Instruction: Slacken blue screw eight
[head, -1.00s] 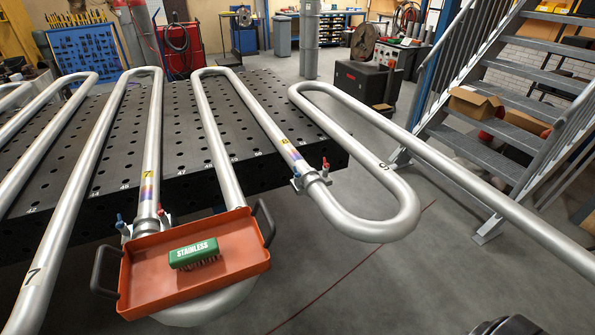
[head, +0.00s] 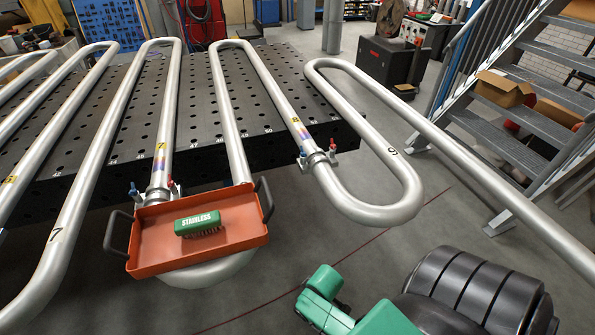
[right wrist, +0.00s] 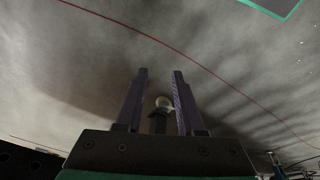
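Blue screw eight (head: 302,158) is a small blue handle on the left of the clamp (head: 318,159) on the pipe marked 8, at the table's right front corner. A red screw (head: 332,146) stands on the clamp's right. My right arm shows green and black at the bottom right of the head view, below and apart from this clamp. In the right wrist view my right gripper (right wrist: 158,75) has its two dark fingers apart, with bare floor beyond. A small pale round thing shows between the fingers; I cannot tell what it is. My left gripper is out of view.
An orange tray (head: 150,250) with a green brush (head: 198,224) sits over the bend by clamp 7. A blue screw (head: 134,191) shows behind it. Pipe 9 (head: 393,152) loops right of clamp 8. Stairs (head: 515,150) stand at right. Floor in front is clear.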

